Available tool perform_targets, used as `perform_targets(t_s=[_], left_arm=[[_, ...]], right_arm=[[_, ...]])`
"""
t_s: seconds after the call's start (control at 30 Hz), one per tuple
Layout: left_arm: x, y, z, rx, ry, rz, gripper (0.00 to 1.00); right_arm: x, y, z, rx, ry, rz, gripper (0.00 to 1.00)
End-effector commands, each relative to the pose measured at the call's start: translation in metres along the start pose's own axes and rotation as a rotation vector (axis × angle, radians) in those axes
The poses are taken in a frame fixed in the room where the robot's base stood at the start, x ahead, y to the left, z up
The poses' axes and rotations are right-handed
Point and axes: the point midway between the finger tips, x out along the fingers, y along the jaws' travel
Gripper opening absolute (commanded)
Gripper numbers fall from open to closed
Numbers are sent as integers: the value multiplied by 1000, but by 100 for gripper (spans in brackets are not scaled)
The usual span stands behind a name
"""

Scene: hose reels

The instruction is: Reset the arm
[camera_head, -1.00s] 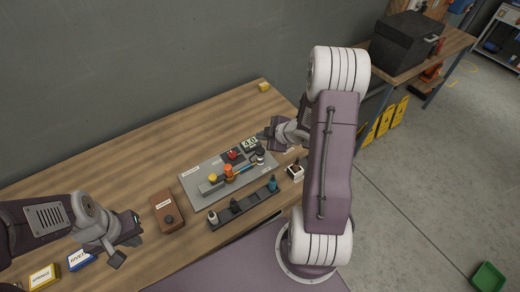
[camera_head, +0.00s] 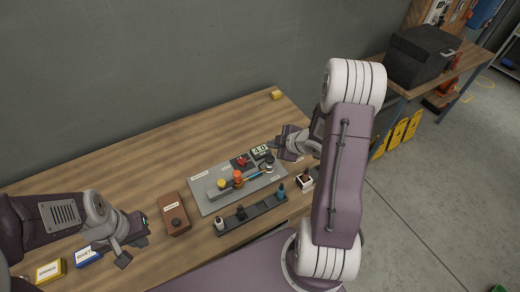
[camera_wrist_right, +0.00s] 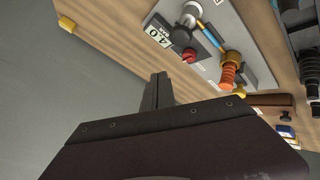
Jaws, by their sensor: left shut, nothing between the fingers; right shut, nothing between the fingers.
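My left gripper (camera_head: 128,238) is at the left of the wooden table, shut and empty, beside a brown box with a dark knob (camera_head: 176,222). My right gripper (camera_head: 284,143) is shut and empty near the right end of the grey panel (camera_head: 208,200), just behind its display. In the right wrist view its shut fingers (camera_wrist_right: 158,90) point toward the table, apart from the panel's parts. The panel carries an orange fitting (camera_head: 238,177), a yellow knob (camera_head: 221,184), a red knob (camera_head: 242,161), a blue tube and a display reading 4.0 (camera_head: 261,151).
A dark rack (camera_head: 240,219) with several fittings lies in front of the panel. A yellow box (camera_head: 50,271) and a blue box (camera_head: 88,256) sit at the table's left front. A yellow block (camera_head: 277,95) is at the back corner. A black case (camera_head: 422,55) stands on another bench.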

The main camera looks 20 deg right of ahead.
Motion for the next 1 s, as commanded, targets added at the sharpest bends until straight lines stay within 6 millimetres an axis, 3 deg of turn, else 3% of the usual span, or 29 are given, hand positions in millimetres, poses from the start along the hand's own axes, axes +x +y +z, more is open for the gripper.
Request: perform_targets(t_s=[0.3,0.37,0.5,0.57,0.67,0.8,0.9,1.0], left_arm=[[4,0,0,0,0,0,0],[11,0,1,0,0,0,0],[38,-1,4,0,0,0,0],[49,-1,5,0,0,0,0],[60,-1,6,0,0,0,0],[62,-1,6,0,0,0,0],[60,-1,6,0,0,0,0],[60,-1,6,0,0,0,0]], right_arm=[[5,-4,-6,-16,11,-8,0],[12,-5,-24,-63,38,-8,0],[17,-10,-104,-193,117,39,0],[12,-18,-120,-125,59,61,0],[-7,-48,-109,150,-113,46,0],[-44,-116,-67,616,-393,-48,0],[-66,-156,-45,857,-564,-115,0],[-80,-182,-38,997,-674,-158,0]])
